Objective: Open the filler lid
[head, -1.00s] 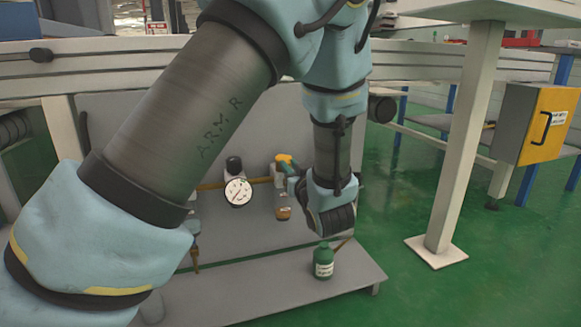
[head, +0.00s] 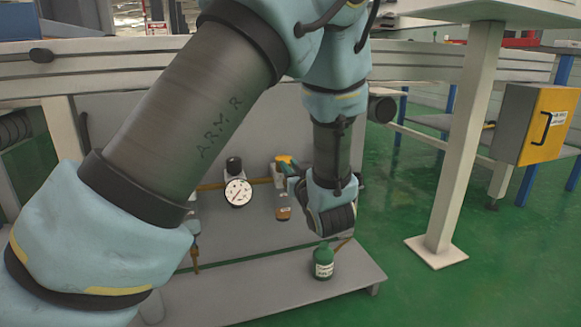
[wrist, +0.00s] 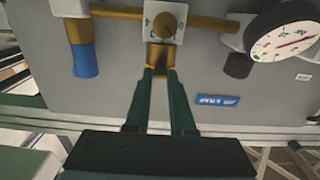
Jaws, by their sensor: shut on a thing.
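A brass cap (wrist: 159,62), which looks like the filler lid, sits on a white block with a brass knob (wrist: 170,24) on the grey panel. The wrist view shows my gripper (wrist: 160,74) with its dark green fingers shut on the cap, one on each side. In the head view the fingertips of my gripper (head: 286,162) show in part beside the arm, at the top of the fitting (head: 282,206). My wrist hides part of that area. The cap appears seated on the block; I cannot tell whether it has turned.
A round gauge (head: 238,192) is left of the fitting, with a black cap (head: 233,164) above it. A blue-ended brass fitting (wrist: 85,58) is on the other side. A green bottle (head: 323,262) stands on the low shelf (head: 270,300) below my wrist. A white post (head: 460,140) rises at right.

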